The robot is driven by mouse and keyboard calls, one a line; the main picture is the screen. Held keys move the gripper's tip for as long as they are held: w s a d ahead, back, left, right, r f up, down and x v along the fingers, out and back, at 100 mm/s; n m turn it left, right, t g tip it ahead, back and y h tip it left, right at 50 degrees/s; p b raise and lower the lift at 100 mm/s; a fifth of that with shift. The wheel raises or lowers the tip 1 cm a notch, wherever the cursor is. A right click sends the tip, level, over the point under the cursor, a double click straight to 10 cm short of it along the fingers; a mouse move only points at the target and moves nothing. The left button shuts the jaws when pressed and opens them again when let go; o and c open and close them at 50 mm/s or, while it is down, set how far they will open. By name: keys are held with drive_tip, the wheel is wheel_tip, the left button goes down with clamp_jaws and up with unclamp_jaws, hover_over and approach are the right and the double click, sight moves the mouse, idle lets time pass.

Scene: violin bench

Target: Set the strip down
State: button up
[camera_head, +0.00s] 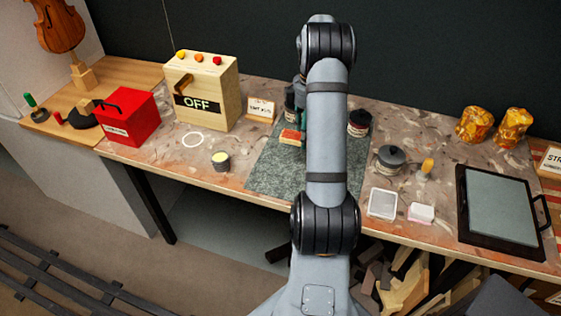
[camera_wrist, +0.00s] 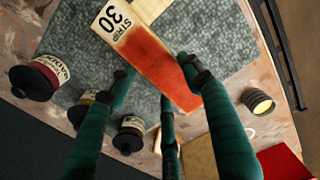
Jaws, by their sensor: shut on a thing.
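The strip (camera_wrist: 155,62) is a flat bar with a red end and a pale end marked "STRIP 30". In the wrist view it runs diagonally between the green fingers of my gripper (camera_wrist: 160,76), which is shut on it. The strip lies over the grey-green speckled mat (camera_wrist: 225,30); I cannot tell whether it touches the mat. In the head view a small red and yellow part of the strip (camera_head: 291,137) shows left of my arm, above the mat (camera_head: 262,178). My arm hides most of my gripper there.
Dark jars (camera_head: 358,123) stand at the mat's back edge. A small tin (camera_head: 221,161) and a white ring (camera_head: 192,139) lie left, before the box marked "OFF" (camera_head: 200,92). A grey pot (camera_head: 391,159), white dish (camera_head: 383,204) and black-framed tray (camera_head: 462,205) are right. The front mat is clear.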

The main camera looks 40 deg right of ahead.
hover_over(279, 165)
wheel_tip(279, 165, down, 5)
drive_tip(key=shift+f, duration=0.1)
drive_tip(key=shift+d+f+p, duration=0.1)
drive_tip(key=shift+f+p, duration=0.2)
drive_tip(key=shift+f, duration=1.65)
drive_tip(key=shift+f, duration=0.15)
drive_tip(key=o, duration=0.8)
drive_tip(key=shift+c, duration=0.2)
drive_tip(key=o, duration=0.5)
drive_tip(key=shift+c, duration=0.2)
wheel_tip(279, 165, up, 12)
drive_tip(key=shift+p, duration=0.3)
